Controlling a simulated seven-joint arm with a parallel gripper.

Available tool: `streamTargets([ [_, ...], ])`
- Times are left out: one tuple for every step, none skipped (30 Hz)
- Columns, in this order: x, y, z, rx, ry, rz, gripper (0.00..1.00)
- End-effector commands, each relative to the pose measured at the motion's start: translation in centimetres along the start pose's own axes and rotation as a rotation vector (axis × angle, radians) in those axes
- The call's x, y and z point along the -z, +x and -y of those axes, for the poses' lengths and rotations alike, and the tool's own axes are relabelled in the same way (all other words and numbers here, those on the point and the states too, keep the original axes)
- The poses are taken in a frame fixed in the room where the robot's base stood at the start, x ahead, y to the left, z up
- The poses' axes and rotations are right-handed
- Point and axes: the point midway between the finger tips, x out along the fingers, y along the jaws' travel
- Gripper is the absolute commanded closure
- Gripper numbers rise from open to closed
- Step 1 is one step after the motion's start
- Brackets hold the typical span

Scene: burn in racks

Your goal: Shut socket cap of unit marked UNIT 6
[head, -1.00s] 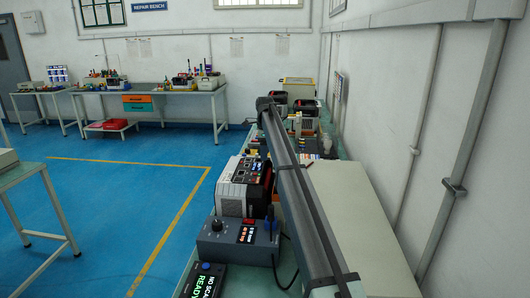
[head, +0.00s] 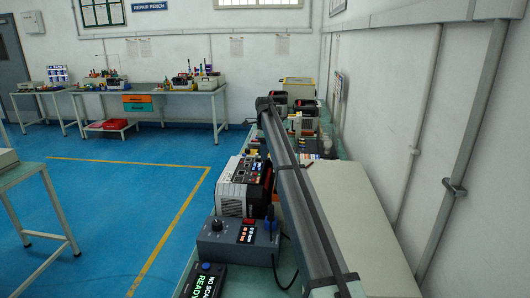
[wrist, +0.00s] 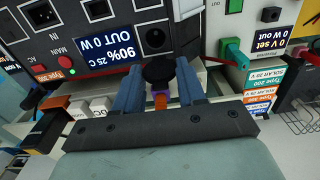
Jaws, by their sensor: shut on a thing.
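In the wrist view a dark grey unit (wrist: 75,62) with a blue screen reading 90% 25 C OUT 0 W fills the upper left, seen upside down. Its round dark socket (wrist: 155,39) is exposed. A round black cap (wrist: 158,72) sits just below the socket in the picture, at the tips of my gripper (wrist: 159,84). The two blue fingers are shut on the cap, one on each side. Small orange and purple parts show between the fingers. I cannot read a UNIT 6 mark. In the head view I cannot make out the gripper or cap.
A pale unit (wrist: 222,22) with a green plug (wrist: 232,50) stands close at the right in the wrist view. Coloured type labels (wrist: 258,98) and a wire basket (wrist: 298,118) are beside it. In the head view a control box (head: 238,241) stands on the near bench.

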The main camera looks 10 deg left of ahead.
Motion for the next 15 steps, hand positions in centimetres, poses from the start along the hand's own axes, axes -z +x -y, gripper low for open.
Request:
streamTargets([
  [-0.1,0.0,0.0,0.0,-0.001,-0.008,0.91],
  [-0.2,0.0,0.0,0.0,-0.001,-0.015,0.91],
  [-0.3,0.0,0.0,0.0,-0.001,-0.027,0.91],
  [-0.3,0.0,0.1,0.0,-0.002,-0.038,0.91],
  [-0.4,-0.1,0.0,0.0,-0.002,-0.05,0.91],
  [-0.5,-0.1,0.1,0.0,-0.002,-0.071,0.91],
  [-0.6,-0.1,0.1,-0.001,-0.002,-0.087,0.91],
  [-0.7,-0.1,0.1,0.0,-0.002,-0.106,0.91],
  [-0.8,-0.1,0.1,0.0,-0.002,-0.133,0.91],
  [-1.0,-0.1,0.1,0.0,-0.002,-0.155,0.91],
  [-1.1,-0.1,0.1,0.0,-0.002,-0.179,0.91],
  [-1.3,0.0,0.1,-0.001,-0.003,-0.212,0.91],
  [-1.4,0.0,0.1,0.0,-0.003,-0.239,0.91],
  [-1.5,0.0,0.1,0.001,-0.002,-0.266,0.91],
  [-1.7,0.0,0.1,0.0,-0.003,-0.303,0.91],
])
